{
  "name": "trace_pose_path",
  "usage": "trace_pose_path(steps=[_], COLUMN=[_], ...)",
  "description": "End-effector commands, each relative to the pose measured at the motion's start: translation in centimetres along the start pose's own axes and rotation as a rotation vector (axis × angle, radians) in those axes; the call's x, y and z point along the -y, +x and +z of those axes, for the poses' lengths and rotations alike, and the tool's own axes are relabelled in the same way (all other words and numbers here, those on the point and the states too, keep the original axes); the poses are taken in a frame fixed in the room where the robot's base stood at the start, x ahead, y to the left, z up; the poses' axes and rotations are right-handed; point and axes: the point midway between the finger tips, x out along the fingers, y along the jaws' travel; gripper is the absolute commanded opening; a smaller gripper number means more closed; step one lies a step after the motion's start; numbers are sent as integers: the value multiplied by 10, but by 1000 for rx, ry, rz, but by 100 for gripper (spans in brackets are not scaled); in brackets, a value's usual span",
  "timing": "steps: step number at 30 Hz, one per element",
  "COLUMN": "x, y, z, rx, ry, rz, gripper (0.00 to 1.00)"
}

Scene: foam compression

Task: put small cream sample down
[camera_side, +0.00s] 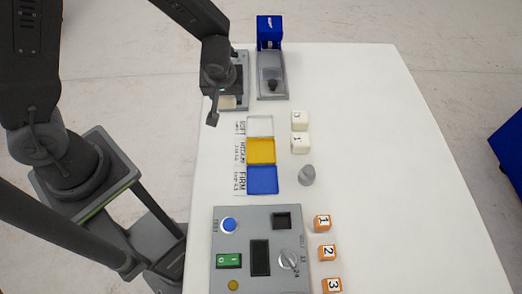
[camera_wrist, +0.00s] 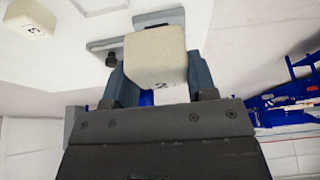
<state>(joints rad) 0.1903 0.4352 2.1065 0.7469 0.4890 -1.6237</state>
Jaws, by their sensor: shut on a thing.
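My gripper (camera_wrist: 158,78) is shut on a small cream sample (camera_wrist: 156,50) marked 2, with a finger on each side of it in the wrist view. In the side view my gripper (camera_side: 225,98) is at the table's far left, over a grey fixture (camera_side: 245,104). A cream patch beside the finger there appears to be the held sample, partly hidden by my arm. Whether it touches anything beneath cannot be told. Two other cream samples, marked 3 (camera_side: 300,120) and 1 (camera_side: 300,144), stand right of the trays.
Clear-white (camera_side: 260,126), yellow (camera_side: 261,151) and blue (camera_side: 262,180) trays line the left side. A blue-and-grey device (camera_side: 269,32) stands at the back. A grey knobbed weight (camera_side: 307,176), control panel (camera_side: 228,270) and orange numbered cubes (camera_side: 326,252) are nearer. The table's right side is clear.

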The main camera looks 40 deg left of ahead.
Motion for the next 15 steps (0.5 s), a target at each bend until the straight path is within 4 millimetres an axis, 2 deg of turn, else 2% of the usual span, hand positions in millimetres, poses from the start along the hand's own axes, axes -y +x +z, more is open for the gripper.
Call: trace_pose_path(steps=[5, 15], x=[-5, -61], y=[1, 24], z=[22, 80], rx=[3, 2], ry=[6, 6], rz=[2, 3], gripper=[26, 26])
